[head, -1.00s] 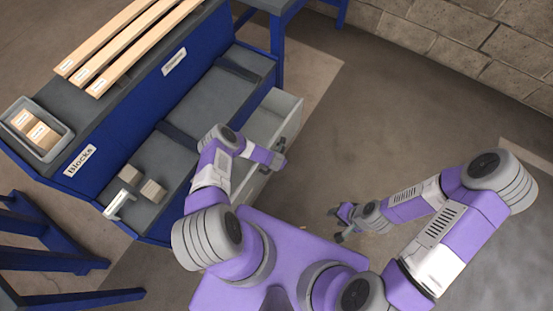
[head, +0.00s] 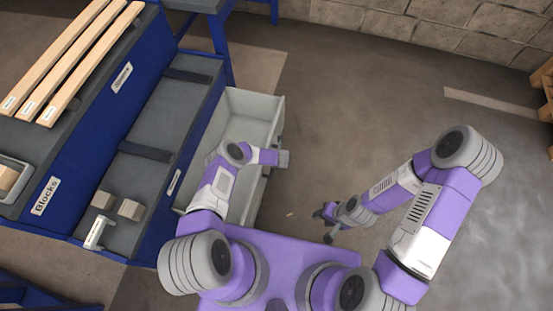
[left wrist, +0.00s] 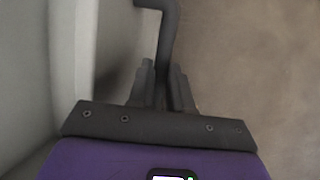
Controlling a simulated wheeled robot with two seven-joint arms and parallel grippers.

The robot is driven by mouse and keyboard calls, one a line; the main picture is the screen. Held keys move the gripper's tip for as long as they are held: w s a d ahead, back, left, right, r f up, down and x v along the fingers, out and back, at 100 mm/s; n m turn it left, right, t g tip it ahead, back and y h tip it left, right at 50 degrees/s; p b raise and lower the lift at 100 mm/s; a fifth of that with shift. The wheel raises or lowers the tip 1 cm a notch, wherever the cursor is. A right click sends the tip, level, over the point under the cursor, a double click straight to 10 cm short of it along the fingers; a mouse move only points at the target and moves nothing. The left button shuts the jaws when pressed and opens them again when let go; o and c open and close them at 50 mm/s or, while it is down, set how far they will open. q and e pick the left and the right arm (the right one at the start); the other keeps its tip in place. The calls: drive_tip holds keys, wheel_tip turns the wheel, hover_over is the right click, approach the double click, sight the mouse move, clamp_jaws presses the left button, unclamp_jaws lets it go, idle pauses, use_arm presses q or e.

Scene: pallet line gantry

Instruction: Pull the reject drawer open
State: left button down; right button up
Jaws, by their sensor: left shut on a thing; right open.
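The reject drawer (head: 254,104) is a light grey box, pulled well out from the right side of the blue bench, and its inside looks empty. My left gripper (head: 284,159) is at the drawer's outer front face. In the left wrist view its fingers (left wrist: 162,88) are shut on the dark bar handle (left wrist: 169,28), with the pale drawer front (left wrist: 70,50) to the left. My right gripper (head: 326,214) is open and empty, low over the floor to the right of the drawer.
The blue bench (head: 75,160) carries wooden slats (head: 75,60), a grey bin (head: 10,185) and two small blocks (head: 131,209) beside a white bracket (head: 97,233). A stone wall (head: 400,30) stands behind. The floor (head: 340,120) right of the drawer is clear.

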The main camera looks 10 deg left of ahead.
use_arm(q)
drive_tip(key=shift+d, duration=0.2)
drive_tip(key=c, duration=1.1)
unclamp_jaws()
drive_tip(key=shift+o, duration=0.2)
drive_tip(key=shift+r, duration=0.1)
drive_tip(key=p+v, duration=0.4)
drive_tip(key=v, duration=0.3)
drive_tip(key=shift+s+r+p, duration=0.15)
drive_tip(key=shift+s+p, duration=0.05)
drive_tip(key=shift+p, duration=0.2)
drive_tip(key=shift+d, duration=0.1)
